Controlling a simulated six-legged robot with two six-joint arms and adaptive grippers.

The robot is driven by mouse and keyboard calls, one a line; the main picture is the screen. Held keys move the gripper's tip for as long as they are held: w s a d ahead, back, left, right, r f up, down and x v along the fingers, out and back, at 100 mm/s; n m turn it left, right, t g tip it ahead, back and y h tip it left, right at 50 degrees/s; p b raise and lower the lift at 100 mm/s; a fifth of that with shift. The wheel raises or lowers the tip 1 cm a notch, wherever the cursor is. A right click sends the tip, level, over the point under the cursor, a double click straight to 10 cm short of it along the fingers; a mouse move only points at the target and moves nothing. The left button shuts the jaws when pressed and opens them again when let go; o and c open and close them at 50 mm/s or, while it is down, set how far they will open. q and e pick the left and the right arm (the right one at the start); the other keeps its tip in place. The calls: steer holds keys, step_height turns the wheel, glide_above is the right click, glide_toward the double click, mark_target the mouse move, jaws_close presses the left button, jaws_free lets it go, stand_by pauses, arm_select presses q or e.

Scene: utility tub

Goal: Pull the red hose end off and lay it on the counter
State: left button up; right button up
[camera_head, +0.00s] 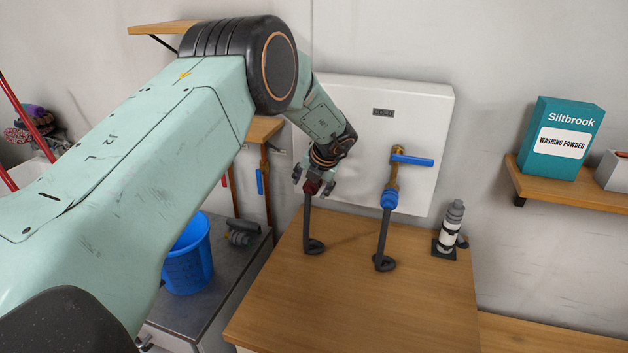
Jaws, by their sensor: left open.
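The red hose end (311,187) sits at the top of a dark hose (307,222) that rises from the wooden counter (350,300) at the left side of the white panel. My left gripper (314,188) is open, with its fingers on either side of the red hose end. I cannot tell whether they touch it. The gripper and wrist hide whatever the red end is fitted to. A blue hose end (389,199) is fitted below a brass tap with a blue lever (412,160), under a "COLD" label. My right gripper is not in view.
A grey and white bottle-shaped fitting (450,228) stands at the counter's back right. A blue bucket (188,255) stands on a lower grey surface at left. A washing powder box (561,139) is on the right shelf. The counter's front is clear.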

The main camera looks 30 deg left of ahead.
arm_select(q)
steer(key=shift+s, duration=0.1)
steer(key=shift+w+d, duration=0.2)
steer(key=shift+c, duration=0.7)
steer(key=shift+w+f, duration=0.15)
steer(key=shift+w, duration=0.15)
steer(key=shift+c, duration=1.3)
steer(key=shift+s+a, duration=0.2)
steer(key=shift+s, duration=0.1)
steer(key=c, duration=0.5)
steer(key=shift+d, duration=0.1)
steer(key=shift+c, duration=1.4)
steer(key=shift+w+d, duration=0.1)
steer(key=shift+w, duration=0.05)
steer(key=shift+c, duration=0.5)
steer(key=shift+s, duration=0.4)
steer(key=shift+s+r, duration=0.2)
steer(key=shift+s, duration=0.15)
steer(key=shift+d, duration=0.1)
